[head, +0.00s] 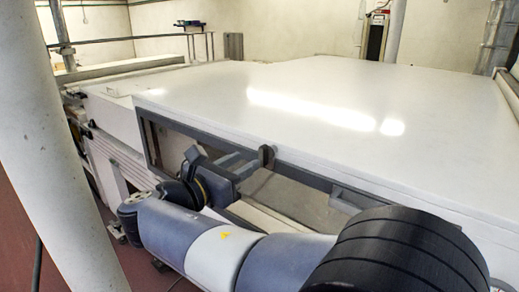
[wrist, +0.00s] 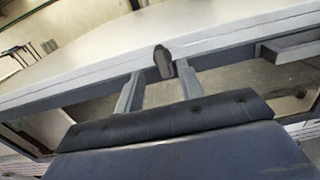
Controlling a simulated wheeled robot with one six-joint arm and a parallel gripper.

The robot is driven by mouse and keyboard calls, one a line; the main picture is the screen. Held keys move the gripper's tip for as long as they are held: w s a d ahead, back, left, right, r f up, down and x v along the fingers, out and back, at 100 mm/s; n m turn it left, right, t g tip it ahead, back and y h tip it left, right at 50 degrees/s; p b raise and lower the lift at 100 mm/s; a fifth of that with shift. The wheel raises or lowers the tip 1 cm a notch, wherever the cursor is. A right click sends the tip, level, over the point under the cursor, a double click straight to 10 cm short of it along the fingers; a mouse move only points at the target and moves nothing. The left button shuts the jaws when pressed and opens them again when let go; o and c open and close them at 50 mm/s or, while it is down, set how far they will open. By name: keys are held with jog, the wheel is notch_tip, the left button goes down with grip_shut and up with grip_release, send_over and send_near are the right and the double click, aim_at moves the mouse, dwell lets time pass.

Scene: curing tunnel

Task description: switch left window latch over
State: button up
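The left window latch (head: 266,155) is a small dark knob-like piece on the upper rail of the grey window frame. In the wrist view the latch (wrist: 162,62) stands upright, near the tips of my fingers and between them as seen from there. Whether a finger touches the latch I cannot tell. The latch's lower part is partly hidden in the head view.
The white tunnel top (head: 330,95) spreads behind the window frame (head: 215,138). A grey bar-like piece (wrist: 291,48) juts from the frame to the right of the latch. A pale post (head: 45,150) stands at the near left. A red and black unit (head: 375,36) is at the back.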

aim_at(260, 152)
jog(key=x, duration=0.6)
jog(key=shift+p, duration=0.4)
jog(key=shift+c, duration=0.2)
grip_shut()
